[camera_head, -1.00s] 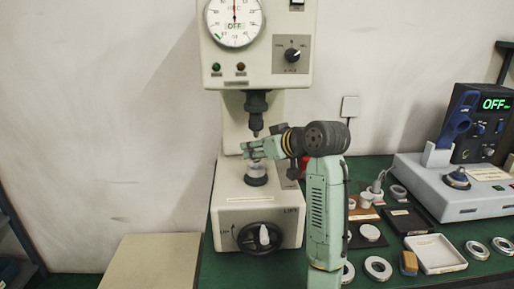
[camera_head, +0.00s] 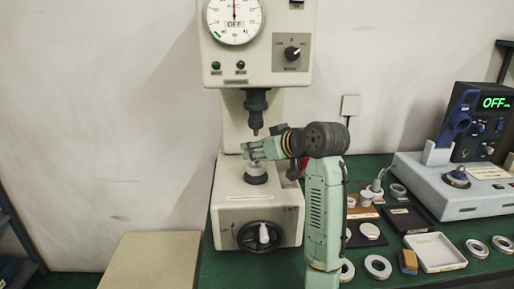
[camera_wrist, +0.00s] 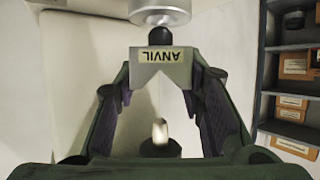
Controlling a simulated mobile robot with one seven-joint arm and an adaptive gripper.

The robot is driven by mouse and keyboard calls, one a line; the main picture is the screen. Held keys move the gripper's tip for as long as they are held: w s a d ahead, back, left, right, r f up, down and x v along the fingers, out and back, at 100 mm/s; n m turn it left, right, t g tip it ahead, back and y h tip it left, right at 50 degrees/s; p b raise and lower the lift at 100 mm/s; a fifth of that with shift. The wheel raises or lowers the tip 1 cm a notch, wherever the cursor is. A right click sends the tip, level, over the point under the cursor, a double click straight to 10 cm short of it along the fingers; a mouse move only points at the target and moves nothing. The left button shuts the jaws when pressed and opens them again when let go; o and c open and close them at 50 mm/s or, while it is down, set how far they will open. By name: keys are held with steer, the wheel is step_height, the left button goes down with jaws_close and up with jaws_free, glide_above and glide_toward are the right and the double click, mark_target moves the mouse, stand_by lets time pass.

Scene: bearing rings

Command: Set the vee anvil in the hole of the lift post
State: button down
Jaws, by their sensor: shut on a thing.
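The vee anvil (camera_wrist: 161,68) is a grey block with an upside-down "ANVIL" label, a vee notch and a dark rounded stem (camera_wrist: 160,37). My gripper (camera_wrist: 160,85) is shut on its sides. In the head view my gripper (camera_head: 256,150) is level, just above the lift post (camera_head: 256,175), and hides most of the anvil. The post's silver top (camera_wrist: 165,12) shows in the wrist view beyond the stem, in line with it. The stem's end meets the post's edge in the picture. The hole is hidden, so I cannot tell whether the stem has entered it.
The tester's dark indenter (camera_head: 257,112) hangs close above my gripper. The lift handwheel (camera_head: 261,236) is on the front below. Rings, a white tray (camera_head: 436,253) and a grey instrument (camera_head: 460,185) stand on the green bench at right. A beige surface (camera_head: 150,262) is clear at left.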

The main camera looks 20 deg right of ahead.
steer(key=shift+f+b, duration=0.6)
steer(key=shift+f, duration=0.5)
steer(key=c, duration=1)
jaws_free()
steer(key=shift+o, duration=0.2)
steer(key=shift+f, duration=0.1)
